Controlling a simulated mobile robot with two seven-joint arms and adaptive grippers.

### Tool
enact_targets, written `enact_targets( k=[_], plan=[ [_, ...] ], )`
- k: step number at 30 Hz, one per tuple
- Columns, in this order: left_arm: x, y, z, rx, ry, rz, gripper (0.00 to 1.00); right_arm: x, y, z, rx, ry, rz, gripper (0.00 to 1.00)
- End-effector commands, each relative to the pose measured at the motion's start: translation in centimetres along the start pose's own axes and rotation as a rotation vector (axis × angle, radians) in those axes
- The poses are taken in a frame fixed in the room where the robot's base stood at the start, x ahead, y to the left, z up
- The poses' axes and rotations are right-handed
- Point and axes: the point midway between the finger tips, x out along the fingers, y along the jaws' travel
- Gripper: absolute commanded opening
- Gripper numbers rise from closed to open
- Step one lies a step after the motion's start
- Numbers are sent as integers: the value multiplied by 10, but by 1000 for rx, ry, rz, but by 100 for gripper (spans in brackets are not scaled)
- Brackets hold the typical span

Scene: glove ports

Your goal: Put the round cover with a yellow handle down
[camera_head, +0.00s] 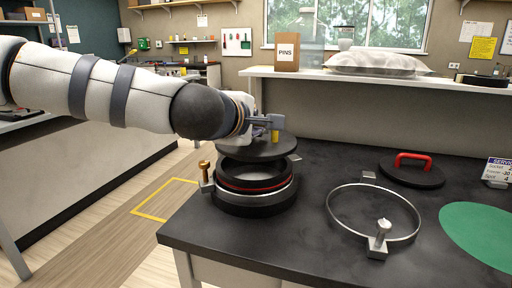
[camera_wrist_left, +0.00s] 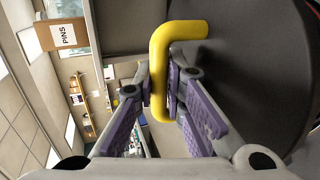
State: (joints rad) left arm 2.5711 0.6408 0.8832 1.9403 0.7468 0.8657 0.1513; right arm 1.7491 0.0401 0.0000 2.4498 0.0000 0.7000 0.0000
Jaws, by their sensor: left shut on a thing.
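The round cover (camera_head: 258,149) is a dark disc with a yellow handle (camera_head: 275,136). In the head view it is over the black round port (camera_head: 255,197) with a red ring, near the table's left edge, and appears raised above it. My left gripper (camera_head: 271,122) is shut on the yellow handle. In the left wrist view the fingers (camera_wrist_left: 163,90) close around the handle (camera_wrist_left: 158,70), and the dark cover (camera_wrist_left: 250,60) fills the right side. My right gripper is not in view.
A metal clamp ring (camera_head: 418,232) lies on the dark table (camera_head: 310,215). A dark cover with a red handle (camera_head: 412,172) sits behind it. A green round mat (camera_head: 480,232) lies at right. A brass bolt (camera_head: 205,172) stands beside the port. A shelf (camera_head: 400,78) runs behind.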

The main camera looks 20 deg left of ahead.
Motion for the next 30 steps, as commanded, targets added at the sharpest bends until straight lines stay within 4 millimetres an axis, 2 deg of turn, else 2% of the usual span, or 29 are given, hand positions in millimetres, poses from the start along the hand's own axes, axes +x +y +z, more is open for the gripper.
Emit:
enact_targets(
  k=[6, 10, 18, 24, 25, 27, 30],
  plan=[
    [32, -24, -15, -3, 0, -3, 0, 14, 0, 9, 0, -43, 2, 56],
    [38, -44, -13, 0, -2, 1, 0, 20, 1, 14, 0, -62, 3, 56],
    [35, -41, -13, -1, -1, 12, 0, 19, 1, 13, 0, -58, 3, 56],
    [38, -47, -13, 1, -1, 10, 0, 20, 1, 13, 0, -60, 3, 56],
    [37, -48, -13, 1, -1, 9, 18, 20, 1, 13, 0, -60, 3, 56],
    [37, -47, -13, 1, -1, 9, 31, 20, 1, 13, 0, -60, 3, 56],
    [37, -48, -13, 0, -1, 8, 31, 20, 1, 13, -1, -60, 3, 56]
  ],
)
